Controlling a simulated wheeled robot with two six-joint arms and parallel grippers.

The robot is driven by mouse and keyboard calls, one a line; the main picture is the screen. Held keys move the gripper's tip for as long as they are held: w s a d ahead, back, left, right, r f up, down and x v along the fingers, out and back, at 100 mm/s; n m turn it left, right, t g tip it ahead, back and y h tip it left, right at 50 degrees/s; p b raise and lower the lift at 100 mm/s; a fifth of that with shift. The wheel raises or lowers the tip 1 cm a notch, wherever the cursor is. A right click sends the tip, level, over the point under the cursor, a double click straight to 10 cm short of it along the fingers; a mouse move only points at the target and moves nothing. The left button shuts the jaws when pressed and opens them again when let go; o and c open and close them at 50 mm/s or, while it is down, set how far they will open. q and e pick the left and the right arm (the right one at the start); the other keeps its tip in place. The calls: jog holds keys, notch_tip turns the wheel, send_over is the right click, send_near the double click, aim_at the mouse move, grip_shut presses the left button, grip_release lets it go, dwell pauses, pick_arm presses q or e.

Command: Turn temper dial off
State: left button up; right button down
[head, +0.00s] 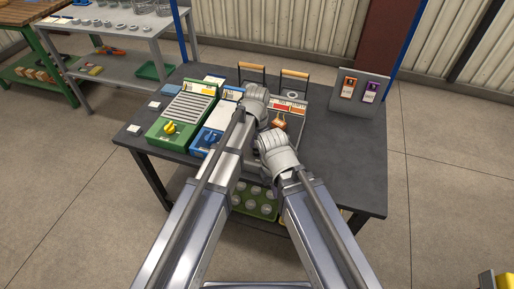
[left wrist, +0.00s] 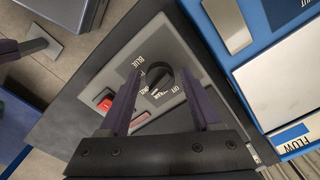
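The temper dial (left wrist: 157,78) is a round black knob on a grey panel (left wrist: 120,62) in the left wrist view. Labels reading BLUE and OFF are printed around it; I cannot tell for sure which one it points at. My left gripper (left wrist: 159,71) is open, with one finger on each side of the dial and small gaps seeming to show. In the head view my left wrist (head: 256,97) is over the back middle of the table and hides the dial. My right wrist (head: 275,150) is nearer the front; its fingers are hidden.
A red switch (left wrist: 105,103) sits beside the dial. A blue unit labelled FLOW (left wrist: 292,135) stands close on the right.

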pick_arm(q)
grip_shut()
dwell(0.5)
jog(key=n, duration=0.3)
jog(key=shift+n, duration=0.4)
jog(key=n, duration=0.4)
jog(key=shift+n, duration=0.3)
jog(key=n, duration=0.4)
jog(key=shift+d, duration=0.1)
jog(key=shift+n, duration=1.7)
